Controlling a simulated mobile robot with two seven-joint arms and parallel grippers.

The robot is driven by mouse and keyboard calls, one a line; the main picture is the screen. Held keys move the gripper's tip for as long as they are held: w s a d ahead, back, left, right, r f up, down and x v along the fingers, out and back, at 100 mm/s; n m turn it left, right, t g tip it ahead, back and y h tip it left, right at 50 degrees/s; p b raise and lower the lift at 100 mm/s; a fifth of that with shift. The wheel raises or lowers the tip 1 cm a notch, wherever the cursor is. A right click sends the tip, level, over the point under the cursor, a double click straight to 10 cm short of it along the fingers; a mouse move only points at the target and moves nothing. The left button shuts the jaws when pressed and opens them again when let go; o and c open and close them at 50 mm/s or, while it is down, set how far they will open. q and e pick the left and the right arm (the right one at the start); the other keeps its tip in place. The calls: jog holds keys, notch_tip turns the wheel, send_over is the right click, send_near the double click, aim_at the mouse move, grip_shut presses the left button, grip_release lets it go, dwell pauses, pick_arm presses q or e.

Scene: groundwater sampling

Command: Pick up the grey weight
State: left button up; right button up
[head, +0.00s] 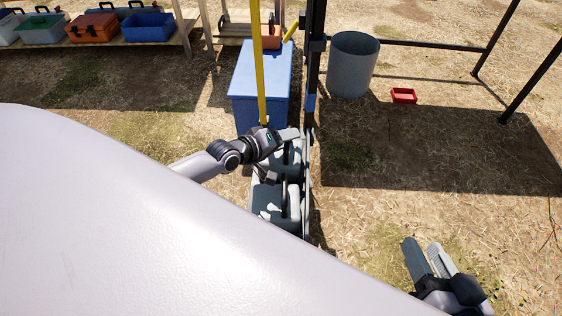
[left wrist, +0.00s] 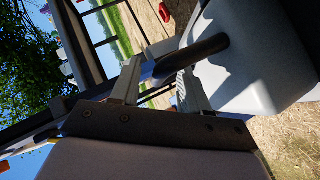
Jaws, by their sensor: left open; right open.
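Two pale grey block-shaped weights with dark handles stand one behind the other beside the dark post: a nearer grey weight (head: 268,204) and a farther one (head: 296,161), partly hidden by my left gripper. My left gripper (head: 281,154) is open above the farther one. In the left wrist view, a grey weight (left wrist: 262,62) fills the right side, and its dark handle (left wrist: 205,48) reaches toward the space between my open fingers (left wrist: 160,82). I cannot tell whether they touch it. My right gripper (head: 424,246) is open and empty at lower right, away from the weights.
A blue box (head: 258,85) stands just behind the weights. A yellow pole (head: 258,60) and a dark post (head: 313,80) rise beside them. A grey barrel (head: 352,68) and small red tray (head: 404,96) are at right. Toolboxes line a wooden bench (head: 187,20). Open ground lies right.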

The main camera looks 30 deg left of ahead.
pick_arm(q)
jog(key=shift+w+d+f, duration=0.2)
jog(key=shift+w+f, duration=0.1)
jog(key=shift+w, duration=0.35)
grip_shut()
dwell(0.9)
jog(key=shift+w+r, duration=0.15)
jog(key=shift+r, duration=0.2)
